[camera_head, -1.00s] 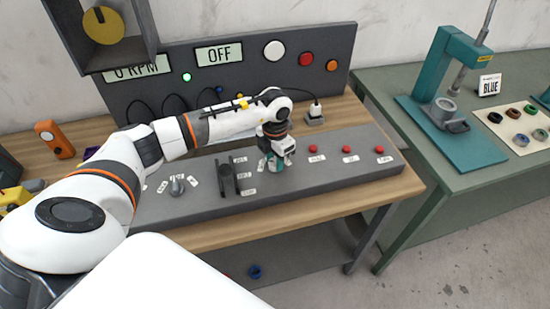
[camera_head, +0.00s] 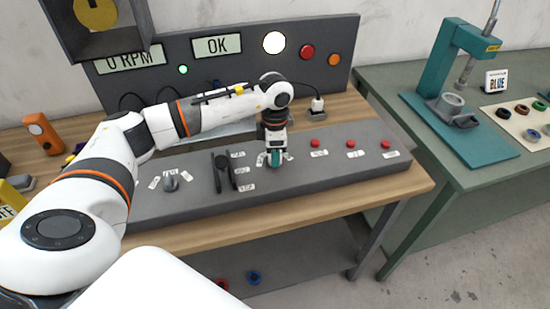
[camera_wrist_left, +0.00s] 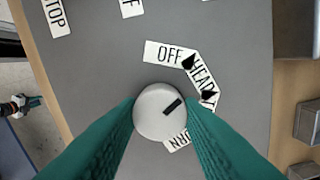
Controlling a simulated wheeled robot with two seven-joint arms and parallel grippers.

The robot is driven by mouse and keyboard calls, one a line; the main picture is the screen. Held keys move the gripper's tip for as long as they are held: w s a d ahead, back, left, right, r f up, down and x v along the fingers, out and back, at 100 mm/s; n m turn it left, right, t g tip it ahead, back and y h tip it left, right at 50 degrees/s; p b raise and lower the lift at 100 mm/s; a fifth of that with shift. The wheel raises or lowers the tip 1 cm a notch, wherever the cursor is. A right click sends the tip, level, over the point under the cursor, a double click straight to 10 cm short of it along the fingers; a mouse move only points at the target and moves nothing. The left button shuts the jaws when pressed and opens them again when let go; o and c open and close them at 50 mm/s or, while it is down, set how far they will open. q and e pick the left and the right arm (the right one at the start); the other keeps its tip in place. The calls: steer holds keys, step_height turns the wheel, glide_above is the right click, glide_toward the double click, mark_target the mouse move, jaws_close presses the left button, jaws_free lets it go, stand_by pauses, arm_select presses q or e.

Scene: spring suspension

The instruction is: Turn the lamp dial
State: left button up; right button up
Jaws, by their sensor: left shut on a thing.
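The lamp dial (camera_wrist_left: 160,112) is a round pale grey knob with a dark pointer line. The pointer aims up and right in the left wrist view, toward the tilted label reading HEA- (camera_wrist_left: 202,80). The OFF label (camera_wrist_left: 165,54) lies above the dial, and a label ending in RN (camera_wrist_left: 180,138) is partly hidden below. My left gripper (camera_head: 275,160) is over the grey console, its teal fingers (camera_wrist_left: 160,125) shut on both sides of the dial. What seems to be my right gripper (camera_wrist_left: 22,103) shows small at the left edge of the wrist view; its jaws are unclear.
The console (camera_head: 320,170) also bears a lever (camera_head: 222,170), a grey knob (camera_head: 170,181) and red buttons (camera_head: 351,144). A green table (camera_head: 390,75) with a teal press is at right.

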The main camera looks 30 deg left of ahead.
arm_select(q)
steer(key=shift+m+b, duration=0.6)
steer(key=shift+m, duration=0.4)
steer(key=shift+r, duration=0.1)
steer(key=o, duration=1)
steer(key=shift+c, duration=0.2)
step_height(320, 180, up, 12)
steer(key=b, duration=0.2)
